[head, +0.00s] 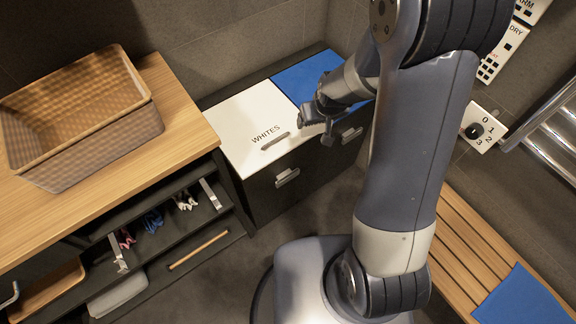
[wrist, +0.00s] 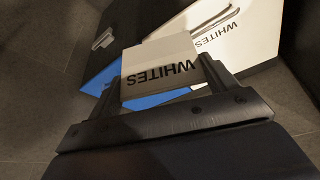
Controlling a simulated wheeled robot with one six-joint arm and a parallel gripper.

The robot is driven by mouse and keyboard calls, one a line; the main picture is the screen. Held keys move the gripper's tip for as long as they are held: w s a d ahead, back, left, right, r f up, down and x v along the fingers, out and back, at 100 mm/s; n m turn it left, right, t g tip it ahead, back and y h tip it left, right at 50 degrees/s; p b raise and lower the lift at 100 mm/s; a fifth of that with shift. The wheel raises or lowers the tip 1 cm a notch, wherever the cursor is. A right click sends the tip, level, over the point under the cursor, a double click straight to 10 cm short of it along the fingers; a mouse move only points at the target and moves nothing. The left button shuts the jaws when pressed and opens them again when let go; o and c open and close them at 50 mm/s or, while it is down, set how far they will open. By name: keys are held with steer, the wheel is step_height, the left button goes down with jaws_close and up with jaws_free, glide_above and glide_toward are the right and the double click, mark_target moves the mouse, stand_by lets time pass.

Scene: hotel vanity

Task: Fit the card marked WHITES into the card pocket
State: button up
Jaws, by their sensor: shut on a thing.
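The white card with black letters WHITES (wrist: 158,68) is between the two fingers of my gripper (wrist: 163,78) in the wrist view. The letters read upside down there. The card is hard to tell from the white lid in that view. I cannot tell whether this is the card pocket or a handle.
The white lid (head: 235,110) with a slot and a blue lid (head: 300,78) top the dark cabinet. A wicker basket (head: 95,155) stands on the wooden counter at left. A slatted bench (head: 470,245) is at right. Floor shows before the cabinet.

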steer(key=a+f+n+y+b, duration=0.1)
steer(key=a+f+b, duration=0.3)
steer(key=f+b, duration=0.4)
steer(key=s+a+f+n+b, duration=0.1)
steer(key=a+f+n+b, duration=0.2)
steer(key=f+b, duration=0.6)
steer(key=shift+a+f+g+y+b, duration=0.15)
steer(key=shift+a+g+y+b, duration=0.35)
steer(key=shift+b, duration=1.45)
steer(key=shift+a+f, duration=0.1)
steer(key=shift+f, duration=0.05)
steer(key=b, duration=0.8)
glide_above(288, 180)
steer(key=shift+w+f, duration=0.2)
steer(key=shift+f, duration=2.15)
steer(key=shift+w+f, duration=0.15)
steer(key=shift+f, duration=2.15)
steer(key=o, duration=0.9)
steer(key=p+v, duration=0.4)
steer(key=v, duration=0.6)
steer(key=shift+s+r+p, duration=0.3)
steer(key=shift+r+p, duration=0.05)
